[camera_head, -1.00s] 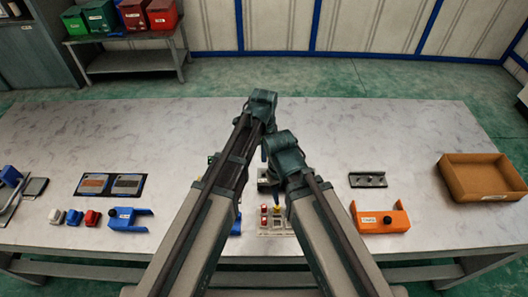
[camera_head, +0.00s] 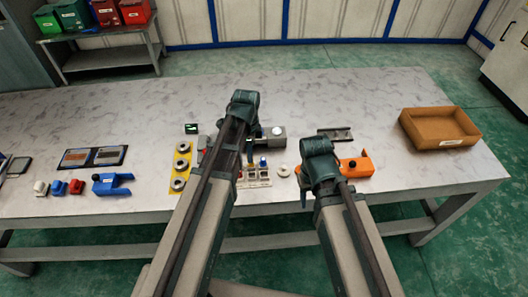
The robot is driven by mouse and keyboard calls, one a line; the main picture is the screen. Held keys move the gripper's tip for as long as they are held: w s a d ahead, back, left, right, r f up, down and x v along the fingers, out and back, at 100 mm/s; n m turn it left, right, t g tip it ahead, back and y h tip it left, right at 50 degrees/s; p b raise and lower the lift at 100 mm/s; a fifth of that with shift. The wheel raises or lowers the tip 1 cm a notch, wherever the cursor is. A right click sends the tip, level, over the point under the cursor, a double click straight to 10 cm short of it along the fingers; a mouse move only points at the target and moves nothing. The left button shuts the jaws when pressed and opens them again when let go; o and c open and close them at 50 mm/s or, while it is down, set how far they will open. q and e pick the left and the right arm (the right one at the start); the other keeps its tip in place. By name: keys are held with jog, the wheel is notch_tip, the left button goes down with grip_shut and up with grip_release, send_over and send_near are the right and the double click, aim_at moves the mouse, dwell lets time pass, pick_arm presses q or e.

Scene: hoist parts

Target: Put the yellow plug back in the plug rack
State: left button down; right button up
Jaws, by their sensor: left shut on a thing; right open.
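The plug rack (camera_head: 262,184) is a small pale block near the table's front edge, partly hidden behind my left arm. A bit of red shows at its left end. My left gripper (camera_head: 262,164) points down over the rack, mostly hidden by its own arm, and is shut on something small. I cannot make out the yellow plug; what the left gripper holds is too small and hidden to identify. My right gripper (camera_head: 304,194) is open, mostly hidden behind its arm, at the table's front edge, right of the rack.
A yellow plate with rings (camera_head: 181,164) lies left of the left arm. A white ring (camera_head: 282,171), a grey block (camera_head: 273,137) and an orange holder (camera_head: 357,167) are close by. A blue holder (camera_head: 112,185) and an orange tray (camera_head: 440,128) lie farther out.

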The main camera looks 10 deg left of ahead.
pick_arm(q)
jog(key=shift+s+d+f, duration=0.1)
jog(key=shift+s+d, duration=0.15)
jog(key=shift+s, duration=0.15)
pick_arm(e)
jog(key=shift+s+d+f, duration=0.15)
jog(key=shift+s+d, duration=0.2)
jog(key=shift+d, duration=0.1)
pick_arm(q)
jog(key=shift+f, duration=0.15)
pick_arm(e)
jog(key=shift+f, duration=0.1)
pick_arm(q)
notch_tip(320, 180, down, 7)
jog(key=b, duration=0.7)
pick_arm(e)
notch_tip(320, 180, down, 7)
pick_arm(q)
jog(key=shift+f+b, duration=0.9)
jog(key=shift+b, duration=0.1)
pick_arm(e)
jog(key=shift+f, duration=0.85)
dwell(0.4)
pick_arm(q)
jog(key=c, duration=0.6)
grip_release()
jog(key=shift+r, duration=0.15)
pick_arm(e)
jog(key=shift+r, duration=0.1)
